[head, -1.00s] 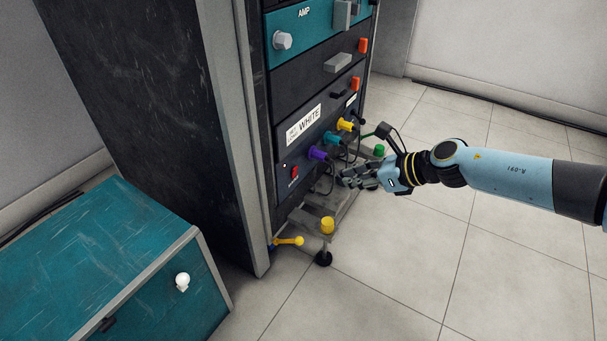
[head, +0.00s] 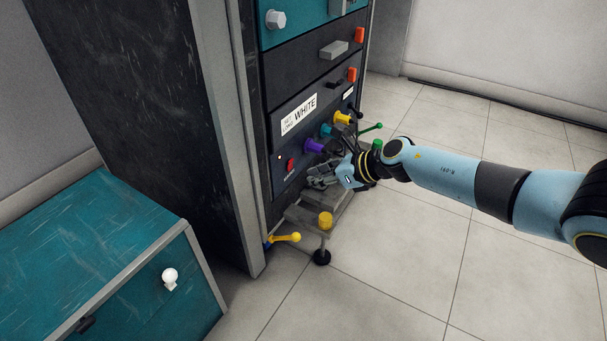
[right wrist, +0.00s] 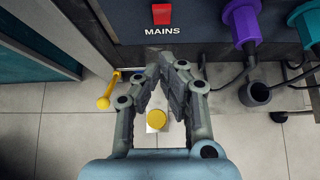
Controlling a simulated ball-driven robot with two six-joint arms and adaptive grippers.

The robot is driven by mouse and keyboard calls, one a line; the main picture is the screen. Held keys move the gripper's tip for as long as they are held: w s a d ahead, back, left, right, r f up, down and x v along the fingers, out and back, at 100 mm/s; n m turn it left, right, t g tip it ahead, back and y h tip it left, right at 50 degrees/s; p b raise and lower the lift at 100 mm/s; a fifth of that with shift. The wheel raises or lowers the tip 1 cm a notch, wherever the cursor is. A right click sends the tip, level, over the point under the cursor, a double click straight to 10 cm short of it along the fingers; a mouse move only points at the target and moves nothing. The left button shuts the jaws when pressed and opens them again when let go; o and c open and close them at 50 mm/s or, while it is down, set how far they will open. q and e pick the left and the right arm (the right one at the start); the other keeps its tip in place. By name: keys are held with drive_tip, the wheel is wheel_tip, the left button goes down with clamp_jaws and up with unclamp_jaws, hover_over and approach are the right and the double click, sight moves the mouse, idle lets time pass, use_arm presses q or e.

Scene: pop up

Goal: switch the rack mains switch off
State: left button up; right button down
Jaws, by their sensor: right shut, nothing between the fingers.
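The red mains switch (head: 291,165) sits low on the front panel of the rack (head: 268,110), left of the purple plug. In the right wrist view the switch (right wrist: 162,14) is at the top middle, above the MAINS label (right wrist: 163,31). My right gripper (head: 314,183) is shut and empty, low in front of the panel and a little below and right of the switch. In the right wrist view its fingertips (right wrist: 165,60) come together below the label, apart from the switch. My left gripper is not in view.
A yellow-knobbed lever (head: 288,237) and a yellow-topped post (head: 325,220) are low in front. A teal cabinet (head: 100,245) stands left. The floor at right is clear.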

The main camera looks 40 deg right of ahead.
sight(291, 164)
drive_tip(key=shift+w+a+r, duration=0.1)
drive_tip(key=shift+w+a, duration=0.15)
drive_tip(key=shift+w, duration=0.35)
drive_tip(key=shift+w+a+r, duration=0.15)
drive_tip(key=shift+w+a, duration=0.05)
drive_tip(key=shift+w, duration=0.4)
drive_tip(key=shift+w+a+r, duration=0.1)
drive_tip(key=shift+w+a, duration=0.15)
drive_tip(key=shift+w, duration=0.35)
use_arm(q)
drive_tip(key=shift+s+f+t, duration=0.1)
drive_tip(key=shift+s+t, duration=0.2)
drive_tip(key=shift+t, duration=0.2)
use_arm(e)
drive_tip(key=shift+w+a+r, duration=0.15)
drive_tip(key=shift+w+r, duration=0.15)
drive_tip(key=shift+r, duration=0.05)
drive_tip(key=shift+f, duration=0.1)
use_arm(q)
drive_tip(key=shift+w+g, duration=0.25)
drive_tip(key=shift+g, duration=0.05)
use_arm(e)
drive_tip(key=shift+r+p, duration=0.8)
drive_tip(key=shift+r, duration=0.05)
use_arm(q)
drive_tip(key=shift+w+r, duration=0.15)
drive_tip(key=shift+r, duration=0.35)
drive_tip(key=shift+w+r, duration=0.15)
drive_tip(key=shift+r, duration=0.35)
